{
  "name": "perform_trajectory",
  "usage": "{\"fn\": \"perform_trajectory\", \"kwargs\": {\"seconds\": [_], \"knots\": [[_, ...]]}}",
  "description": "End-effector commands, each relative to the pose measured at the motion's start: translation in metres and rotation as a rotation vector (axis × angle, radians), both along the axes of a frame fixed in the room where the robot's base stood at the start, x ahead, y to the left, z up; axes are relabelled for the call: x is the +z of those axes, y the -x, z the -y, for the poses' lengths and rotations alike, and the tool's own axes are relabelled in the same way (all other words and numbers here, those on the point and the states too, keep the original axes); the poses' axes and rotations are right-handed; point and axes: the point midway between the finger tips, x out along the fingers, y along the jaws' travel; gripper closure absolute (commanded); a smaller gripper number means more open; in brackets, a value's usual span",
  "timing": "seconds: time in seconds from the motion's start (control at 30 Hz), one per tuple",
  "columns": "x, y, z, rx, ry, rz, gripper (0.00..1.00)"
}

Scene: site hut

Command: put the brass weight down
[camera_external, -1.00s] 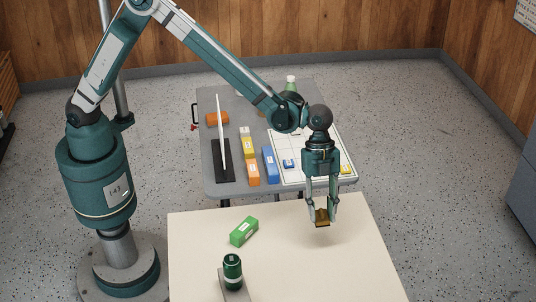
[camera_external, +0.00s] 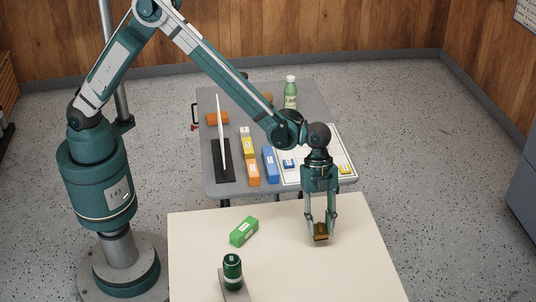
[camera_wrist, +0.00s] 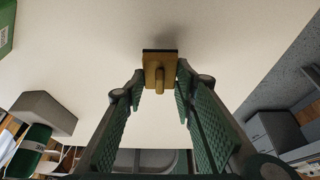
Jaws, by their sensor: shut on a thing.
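The brass weight (camera_external: 320,231) is a small golden block with a dark edge. It is between the fingertips of my gripper (camera_external: 321,228), which is shut on it. The wrist view shows the weight (camera_wrist: 159,70) with a short peg on it, between the green padded fingers of my gripper (camera_wrist: 160,85). It is over the right part of the cream tabletop (camera_external: 280,265), with a soft shadow close by. Whether it touches the top I cannot tell.
A green box (camera_external: 244,231) lies left of my gripper on the cream table. The cream surface around the weight is clear.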

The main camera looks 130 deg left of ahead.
Motion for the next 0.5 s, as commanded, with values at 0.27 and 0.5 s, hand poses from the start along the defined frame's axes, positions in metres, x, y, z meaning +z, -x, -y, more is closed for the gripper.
{"fn": "perform_trajectory", "kwargs": {"seconds": [0.27,0.5], "knots": [[-0.028,0.0,0.0,0.0,0.0,0.0,0.92],[-0.029,0.0,0.0,0.0,0.0,0.0,0.92]]}}
